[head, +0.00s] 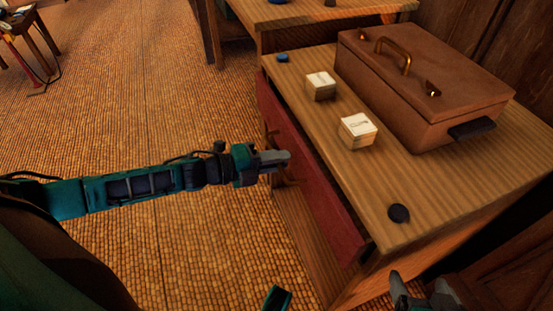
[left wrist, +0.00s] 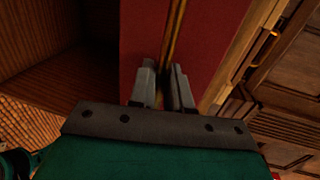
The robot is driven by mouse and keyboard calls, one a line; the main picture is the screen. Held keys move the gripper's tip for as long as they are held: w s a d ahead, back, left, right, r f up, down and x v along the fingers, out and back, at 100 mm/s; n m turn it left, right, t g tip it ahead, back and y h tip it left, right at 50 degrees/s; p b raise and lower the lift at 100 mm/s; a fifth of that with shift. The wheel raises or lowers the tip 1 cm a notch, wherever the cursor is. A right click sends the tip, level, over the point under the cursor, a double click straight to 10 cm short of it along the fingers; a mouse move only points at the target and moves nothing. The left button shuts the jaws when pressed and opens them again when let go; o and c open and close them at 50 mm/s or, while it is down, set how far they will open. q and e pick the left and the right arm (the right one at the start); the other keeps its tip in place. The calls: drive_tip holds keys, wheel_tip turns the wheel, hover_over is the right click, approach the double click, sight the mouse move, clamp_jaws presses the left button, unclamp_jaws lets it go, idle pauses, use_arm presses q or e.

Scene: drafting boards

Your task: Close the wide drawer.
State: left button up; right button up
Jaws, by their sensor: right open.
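The wide drawer's red front (head: 310,170) runs along the left side of the wooden cabinet, under its top. Its near end seems to stand a little out from the cabinet body; the inside is hidden. A brass bar handle (head: 271,136) is on this front, and it also shows in the left wrist view (left wrist: 175,32) against the red panel (left wrist: 215,40). My left gripper (head: 284,158) is at the handle, and its fingers (left wrist: 165,82) are close together around the bar. My right gripper (head: 420,290) is open and empty by the cabinet's near end.
Another table (head: 310,14) stands behind.

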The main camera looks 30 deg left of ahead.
sight(293, 155)
use_arm(q)
clamp_jaws()
drive_tip(key=x, duration=0.4)
drive_tip(key=shift+w+r, duration=0.1)
drive_tip(key=shift+r, duration=0.3)
drive_tip(key=shift+d+r, duration=0.1)
drive_tip(key=shift+o, duration=2.1)
unclamp_jaws()
drive_tip(key=shift+w, duration=0.15)
